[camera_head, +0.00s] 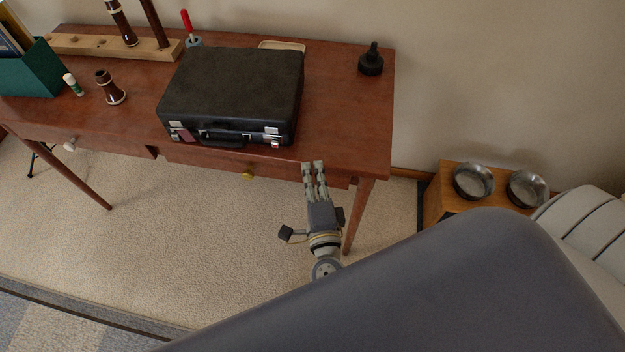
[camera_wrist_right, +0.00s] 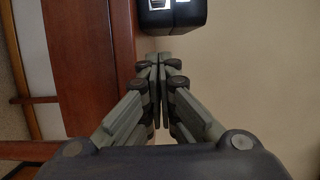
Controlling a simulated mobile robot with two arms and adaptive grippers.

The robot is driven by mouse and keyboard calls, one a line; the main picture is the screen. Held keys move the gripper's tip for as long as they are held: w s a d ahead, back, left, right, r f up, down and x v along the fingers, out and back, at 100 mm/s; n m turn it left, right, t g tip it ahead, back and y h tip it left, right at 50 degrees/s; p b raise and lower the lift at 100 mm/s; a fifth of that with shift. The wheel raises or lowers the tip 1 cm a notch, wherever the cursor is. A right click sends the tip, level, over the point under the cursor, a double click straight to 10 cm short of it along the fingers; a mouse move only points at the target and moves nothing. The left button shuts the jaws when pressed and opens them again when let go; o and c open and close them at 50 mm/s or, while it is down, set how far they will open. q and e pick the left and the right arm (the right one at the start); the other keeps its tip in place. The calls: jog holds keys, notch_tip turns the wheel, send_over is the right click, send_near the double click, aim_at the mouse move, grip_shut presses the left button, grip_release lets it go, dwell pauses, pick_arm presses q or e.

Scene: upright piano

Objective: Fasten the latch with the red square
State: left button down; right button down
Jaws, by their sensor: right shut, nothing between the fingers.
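A black case (camera_head: 232,85) lies closed on the red-brown desk (camera_head: 345,120), its handle (camera_head: 222,138) facing the front edge. A silver latch (camera_head: 177,131) sits at the left of its front, with a small reddish patch (camera_head: 187,136) beside it, too small to read clearly. Another silver latch (camera_head: 272,137) sits at the right; whether either is fastened is unclear. My right gripper (camera_head: 313,166) is shut and empty, before the desk's front edge, right of the right latch. In the wrist view its fingertips (camera_wrist_right: 158,60) are apart from the case corner (camera_wrist_right: 178,18). My left gripper is not visible.
A black bottle (camera_head: 371,62) stands at the desk's back right. A wooden stand (camera_head: 80,44) with instrument parts, a red-handled tool (camera_head: 188,24) and a green box (camera_head: 38,72) are at left and back. Two metal bowls (camera_head: 473,181) stand lower right.

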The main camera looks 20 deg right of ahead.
aim_at(309, 160)
jog(key=x, duration=0.5)
jog(key=shift+w, duration=0.35)
jog(key=a, duration=0.1)
jog(key=w+a+b, duration=0.1)
jog(key=a, duration=0.1)
jog(key=shift+w+a, duration=0.1)
jog(key=shift+w, duration=0.05)
jog(key=shift+w+a, duration=0.1)
jog(key=shift+a, duration=0.1)
jog(key=shift+a, duration=0.1)
